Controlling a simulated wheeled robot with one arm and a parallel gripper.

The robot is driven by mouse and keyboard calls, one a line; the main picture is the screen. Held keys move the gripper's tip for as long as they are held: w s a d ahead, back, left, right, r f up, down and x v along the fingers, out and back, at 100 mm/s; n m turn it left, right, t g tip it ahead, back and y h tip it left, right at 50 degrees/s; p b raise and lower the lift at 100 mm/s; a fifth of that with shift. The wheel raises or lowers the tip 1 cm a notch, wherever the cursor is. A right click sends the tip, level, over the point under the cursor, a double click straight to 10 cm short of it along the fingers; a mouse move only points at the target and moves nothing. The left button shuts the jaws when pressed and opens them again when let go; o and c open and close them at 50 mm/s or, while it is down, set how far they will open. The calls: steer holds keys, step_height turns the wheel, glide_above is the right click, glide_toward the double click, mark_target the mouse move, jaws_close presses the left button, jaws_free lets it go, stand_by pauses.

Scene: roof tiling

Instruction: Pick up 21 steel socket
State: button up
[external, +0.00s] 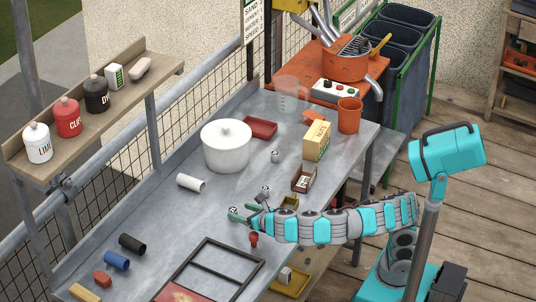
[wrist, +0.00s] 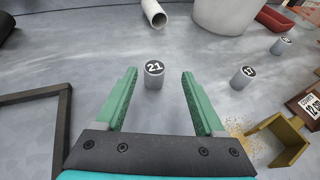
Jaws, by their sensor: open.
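The 21 steel socket (wrist: 154,80) is a small grey cylinder with a black top marked 21, standing upright on the metal bench. In the wrist view it appears between the tips of my gripper's green fingers (wrist: 159,73), nearer the left one. My gripper is open, with nothing held. In the external view my gripper (external: 243,212) is low over the middle of the bench, and the socket (external: 232,211) shows just past its fingertips, partly hidden.
Another numbered socket (wrist: 243,78) stands to the right, with a third (wrist: 281,46) behind it. A yellow scoop-like holder (wrist: 278,140) is at right, a dark frame (wrist: 62,110) at left.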

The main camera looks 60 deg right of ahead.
mark_target(235, 211)
steer(key=x, duration=0.5)
steer(key=shift+w+a, duration=0.15)
steer(key=shift+a, duration=0.15)
steer(key=shift+c, duration=0.2)
jaws_close()
